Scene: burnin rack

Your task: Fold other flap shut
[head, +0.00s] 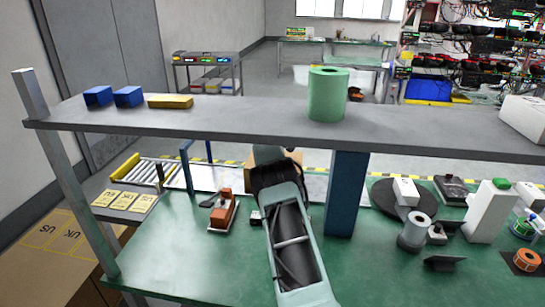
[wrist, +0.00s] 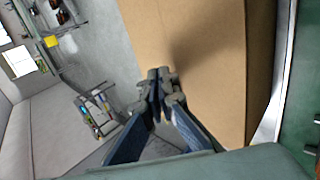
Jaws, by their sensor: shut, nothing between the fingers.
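A tan cardboard box (head: 297,160) stands at the back of the green bench in the head view, mostly hidden behind my arm. In the wrist view a broad cardboard panel (wrist: 205,50) fills the upper middle, with a darker strip of cardboard along its right side. I cannot tell which part is the flap. My gripper (wrist: 164,82) is shut and empty, its fingertips over or against the panel's left edge; contact is unclear. In the head view the fingertips are hidden behind my arm.
A grey shelf (head: 220,118) crosses above the bench, bearing a green roll (head: 328,94) and blue bins (head: 127,97). A blue post (head: 346,195) stands right of my arm. An orange tool (head: 223,211) lies left of it. The bench's right side is crowded.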

